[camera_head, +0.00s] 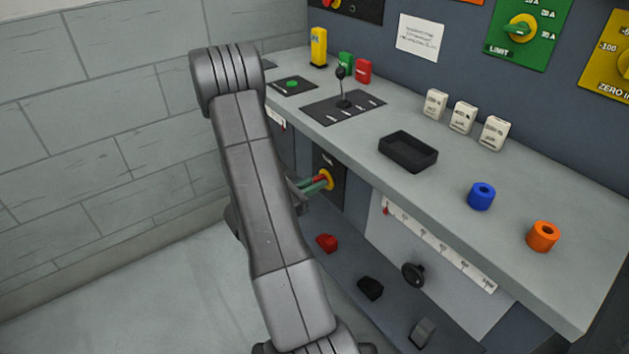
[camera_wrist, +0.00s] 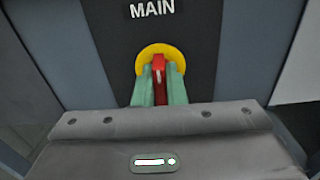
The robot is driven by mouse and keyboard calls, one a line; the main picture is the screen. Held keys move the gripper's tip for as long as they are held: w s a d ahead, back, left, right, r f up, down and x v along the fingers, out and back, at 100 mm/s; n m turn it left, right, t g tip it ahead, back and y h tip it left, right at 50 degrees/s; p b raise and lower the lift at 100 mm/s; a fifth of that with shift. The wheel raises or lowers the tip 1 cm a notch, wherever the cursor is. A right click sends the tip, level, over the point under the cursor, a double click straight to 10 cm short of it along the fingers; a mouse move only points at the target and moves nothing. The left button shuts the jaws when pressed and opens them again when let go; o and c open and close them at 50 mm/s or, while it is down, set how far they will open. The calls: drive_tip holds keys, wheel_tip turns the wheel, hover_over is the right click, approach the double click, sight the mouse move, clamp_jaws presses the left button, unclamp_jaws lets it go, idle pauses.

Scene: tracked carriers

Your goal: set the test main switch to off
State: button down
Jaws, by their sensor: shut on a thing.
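The main switch has a red handle (camera_wrist: 159,70) on a round yellow plate (camera_wrist: 150,51), on a dark panel (camera_wrist: 104,32) lettered MAIN. In the wrist view the handle stands upright, with a small white mark near its top. My gripper (camera_wrist: 160,88) has green fingers, one on each side of the handle, and is shut on it. In the head view my gripper (camera_head: 314,185) reaches the yellow plate (camera_head: 328,179) below the bench top, and my arm covers part of that area. The off and on markings cannot be read.
The bench top (camera_head: 330,135) overhangs the switch. A red object (camera_head: 327,242) and a black one (camera_head: 370,287) lie on the lower ledge. Floor at left is clear.

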idle(0.3)
drive_tip(key=c, duration=1.5)
unclamp_jaws()
drive_tip(key=shift+a, duration=0.1)
drive_tip(key=p+v, duration=0.1)
drive_tip(key=v, duration=1.2)
drive_tip(key=shift+s+a, duration=0.25)
drive_tip(key=shift+a, duration=0.05)
drive_tip(key=shift+d, duration=0.1)
drive_tip(key=shift+b+x, duration=0.45)
drive_tip(key=shift+x, duration=6.45)
